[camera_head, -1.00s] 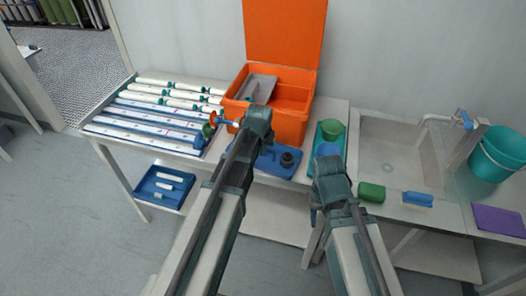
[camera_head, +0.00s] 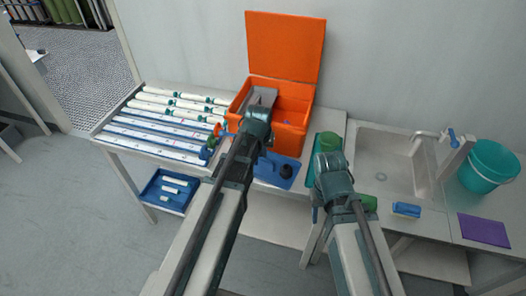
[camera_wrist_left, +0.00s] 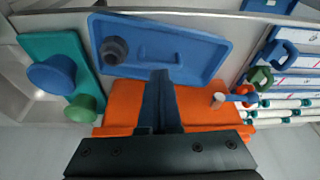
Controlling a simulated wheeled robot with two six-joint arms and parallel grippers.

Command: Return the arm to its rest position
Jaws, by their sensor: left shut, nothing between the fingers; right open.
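My left gripper (camera_head: 257,122) is above the blue tray and in front of the orange box in the head view. In the left wrist view its fingers (camera_wrist_left: 160,78) are together with nothing between them, pointing toward the blue tray. My right gripper (camera_head: 328,160) is at the end of the right arm, over the teal tray; its fingers are mostly hidden by the wrist, and it is open. Both arms reach forward from the bottom of the head view.
The open orange box (camera_head: 282,137) stands behind the blue tray (camera_head: 270,181), which holds a dark round part. White membrane tubes (camera_head: 170,104) lie at left. The sink (camera_head: 385,163), green sponge (camera_head: 369,203), blue brush (camera_head: 406,210) and teal bucket (camera_head: 488,167) are at right. Floor at left is clear.

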